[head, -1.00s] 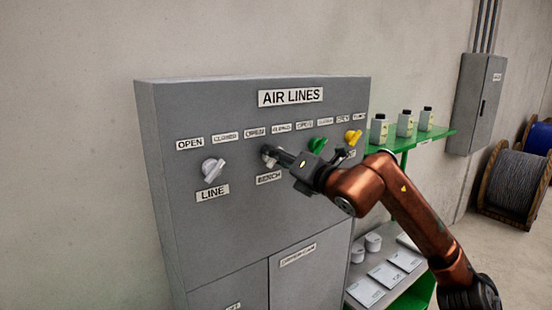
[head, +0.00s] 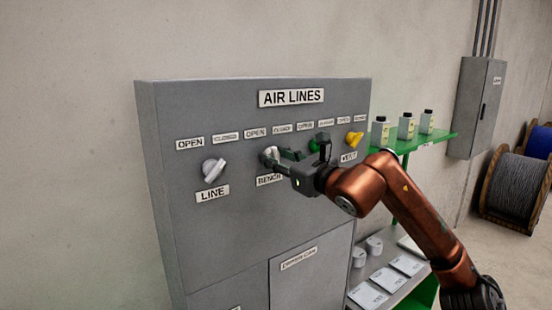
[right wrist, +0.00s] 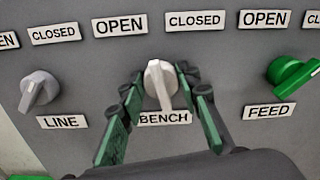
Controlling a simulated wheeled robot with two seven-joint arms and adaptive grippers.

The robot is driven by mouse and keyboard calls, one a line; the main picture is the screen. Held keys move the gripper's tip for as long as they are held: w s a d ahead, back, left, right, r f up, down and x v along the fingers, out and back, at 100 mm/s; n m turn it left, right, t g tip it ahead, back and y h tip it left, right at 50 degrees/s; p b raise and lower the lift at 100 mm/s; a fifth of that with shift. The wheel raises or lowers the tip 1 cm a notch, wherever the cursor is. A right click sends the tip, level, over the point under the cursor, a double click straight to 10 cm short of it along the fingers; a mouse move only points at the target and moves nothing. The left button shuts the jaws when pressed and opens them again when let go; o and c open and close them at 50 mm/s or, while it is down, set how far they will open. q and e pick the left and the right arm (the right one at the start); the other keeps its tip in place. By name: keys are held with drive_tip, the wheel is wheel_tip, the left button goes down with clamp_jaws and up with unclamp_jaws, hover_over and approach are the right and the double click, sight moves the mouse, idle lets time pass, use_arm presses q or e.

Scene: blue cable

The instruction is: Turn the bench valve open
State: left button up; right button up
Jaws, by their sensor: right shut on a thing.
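The bench valve is a white knob with a raised grip (right wrist: 158,80), above the BENCH label (right wrist: 164,118) in the right wrist view. Its grip stands nearly upright there, the lower end leaning slightly right, between the OPEN (right wrist: 119,25) and CLOSED (right wrist: 195,21) labels. My right gripper (right wrist: 161,88) is shut on this knob, with one green finger on each side. In the head view, the knob (head: 268,157) is partly hidden by my right gripper (head: 278,160), which reaches in from the right. My left gripper is not in view.
The grey AIR LINES panel (head: 215,240) also carries the white line valve (head: 212,168) on the left, and the green feed valve (right wrist: 292,73) and a yellow valve (head: 354,138) on the right. Green shelves (head: 440,138) with bottles stand right of it.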

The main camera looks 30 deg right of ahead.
drive_tip(key=n, duration=0.6)
drive_tip(key=shift+a+f+n, duration=0.1)
drive_tip(key=shift+a+n, duration=0.05)
drive_tip(key=shift+n, duration=0.15)
idle(0.4)
drive_tip(key=o, duration=1.2)
drive_tip(key=shift+c, duration=0.2)
